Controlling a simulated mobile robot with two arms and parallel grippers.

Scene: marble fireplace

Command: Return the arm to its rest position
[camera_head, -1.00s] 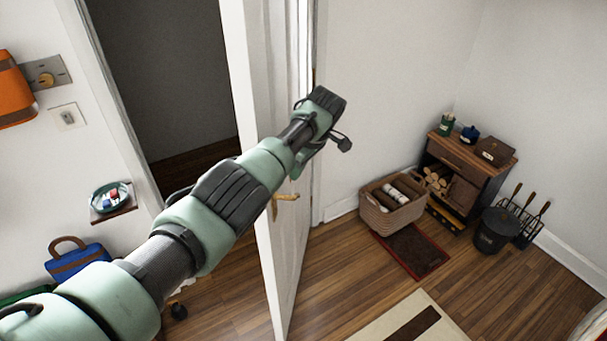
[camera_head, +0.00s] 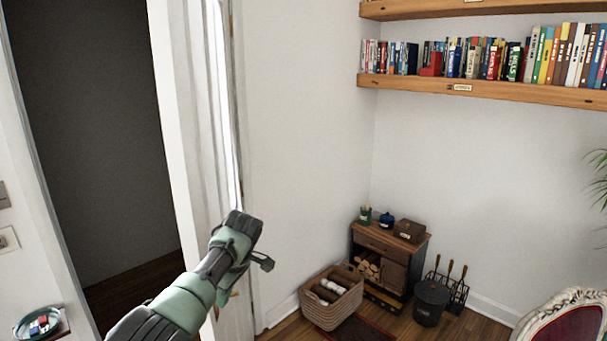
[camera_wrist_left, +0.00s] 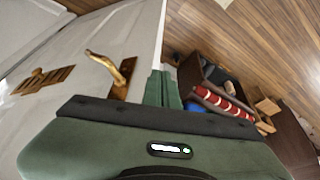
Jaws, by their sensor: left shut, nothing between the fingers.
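My left arm (camera_head: 180,300) comes in from the bottom left in the head view, pale green and black. It reaches up in front of the open white door (camera_head: 190,110). Its fingertips cannot be made out there. In the left wrist view my left gripper (camera_wrist_left: 162,88) shows two green fingers close together, shut and empty. They point toward the edge of the white door, beside its brass handle (camera_wrist_left: 110,70), apart from it as far as I can tell. My right gripper is not in view.
A dark doorway (camera_head: 90,150) lies left of the door. A woven basket (camera_head: 332,310), a small wooden cabinet (camera_head: 385,248) and a black bucket (camera_head: 430,303) stand right of it. Bookshelves (camera_head: 480,88) hang above. A red chair (camera_head: 570,325) is at the lower right.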

